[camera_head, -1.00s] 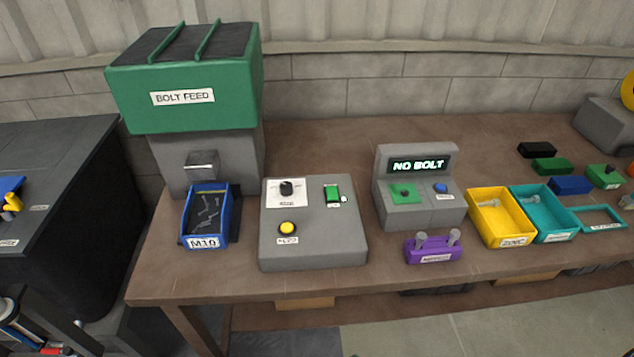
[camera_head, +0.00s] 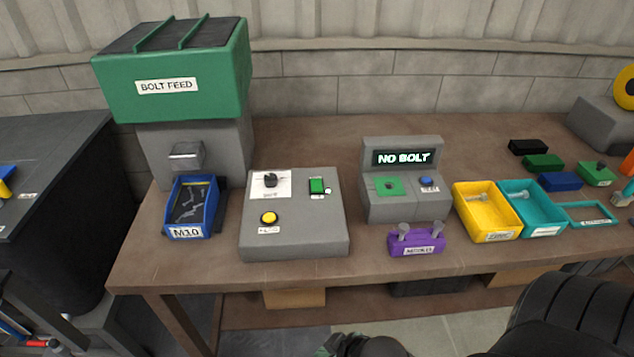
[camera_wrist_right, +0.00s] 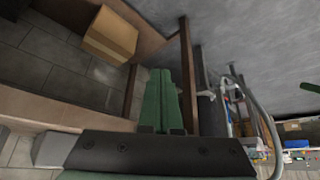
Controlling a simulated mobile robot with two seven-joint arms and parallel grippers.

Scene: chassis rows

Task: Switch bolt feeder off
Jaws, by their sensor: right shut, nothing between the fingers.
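The bolt feeder (camera_head: 170,85) is a green hopper on a grey body at the back left of the bench. A blue bin (camera_head: 194,207) labelled M10, with bolts in it, stands below its chute. The grey control box (camera_head: 293,237) beside it carries a black knob (camera_head: 270,180) on a white plate, a green switch (camera_head: 317,186) with a small light spot beside it, and a yellow button (camera_head: 268,217). My right gripper (camera_head: 345,346) is at the bottom edge, below and apart from the bench front. In the wrist view its green fingers (camera_wrist_right: 162,98) are together and empty. My left gripper is not seen.
A grey tester (camera_head: 402,208) reads NO BOLT. A purple block (camera_head: 416,243) holds two bolts near the front edge. Yellow (camera_head: 487,213) and teal (camera_head: 531,215) bins stand to the right. A cardboard box (camera_head: 295,298) is under the bench (camera_head: 190,270).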

